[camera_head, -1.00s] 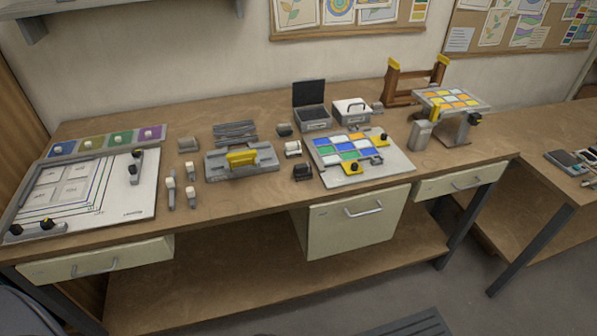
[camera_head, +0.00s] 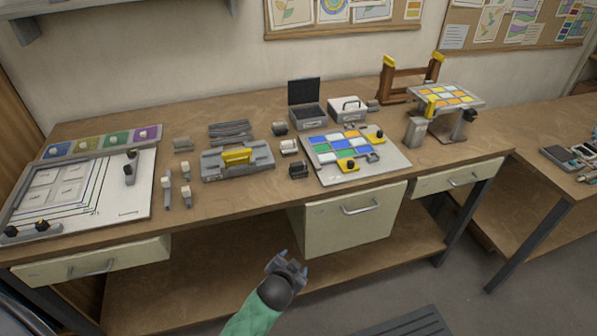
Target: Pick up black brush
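I cannot pick out a black brush for certain. A small dark block-like item (camera_head: 298,170) stands near the front of the workbench, left of the coloured glass panel, and another dark item (camera_head: 280,128) sits behind it. Several slim grey tools with pale tips, one of them here (camera_head: 167,190), stand left of the grey toolbox. My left gripper (camera_head: 294,261) is in front of the bench, near the lower drawer. Its fingertips are apart and nothing shows between them. My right gripper is out of view.
A drawer cabinet (camera_head: 345,225) hangs below the bench edge.

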